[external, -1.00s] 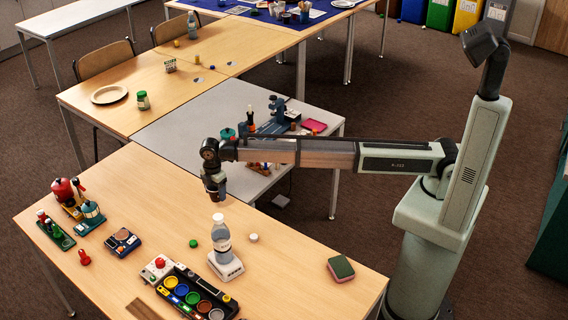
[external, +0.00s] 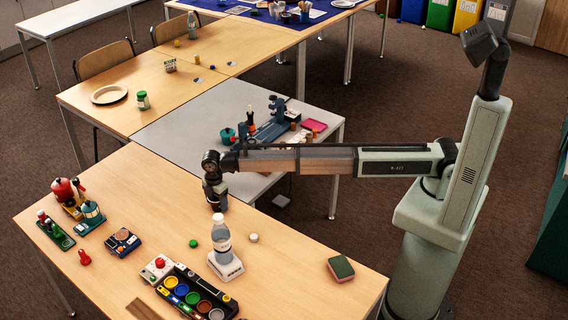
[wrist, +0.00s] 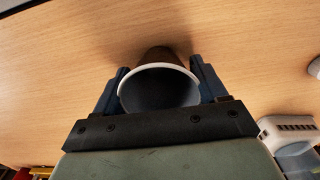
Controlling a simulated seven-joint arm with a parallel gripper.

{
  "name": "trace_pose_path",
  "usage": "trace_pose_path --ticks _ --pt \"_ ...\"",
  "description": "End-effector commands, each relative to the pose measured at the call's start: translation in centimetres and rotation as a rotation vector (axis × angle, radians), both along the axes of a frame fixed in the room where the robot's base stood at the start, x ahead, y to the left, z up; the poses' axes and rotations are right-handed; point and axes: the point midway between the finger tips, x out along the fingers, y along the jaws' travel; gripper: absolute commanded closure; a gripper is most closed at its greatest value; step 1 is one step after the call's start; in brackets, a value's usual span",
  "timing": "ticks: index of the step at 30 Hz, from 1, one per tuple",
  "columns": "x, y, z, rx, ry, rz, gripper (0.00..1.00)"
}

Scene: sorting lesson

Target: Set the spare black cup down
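The black cup (wrist: 158,88) shows in the wrist view with a pale rim and a dark grey inside. It sits between the two fingers of my gripper (wrist: 159,66), which are closed against its sides. In the external view my gripper (external: 216,200) points down low over the near wooden table (external: 150,190), behind the bottle. The cup is small and dark there, mostly merged with the fingers. A dark shadow lies close to the cup in the wrist view. I cannot tell whether its base touches the table.
A green cap (external: 193,243) and a white cap (external: 253,238) lie nearby. A tray of coloured pots (external: 190,295) is at the front. The tabletop left of my gripper is clear.

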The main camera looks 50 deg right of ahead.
Motion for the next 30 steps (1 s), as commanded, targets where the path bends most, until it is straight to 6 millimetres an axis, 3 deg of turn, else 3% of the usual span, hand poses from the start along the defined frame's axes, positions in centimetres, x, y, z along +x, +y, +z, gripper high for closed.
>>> trace_pose_path --ticks 6,17,30 --pt "0.0 0.0 0.0 0.000 0.000 0.000 0.07" --pt "0.0 0.0 0.6 0.000 0.000 0.000 0.07" --pt "0.1 0.0 8.1 0.001 -0.002 0.001 0.07"
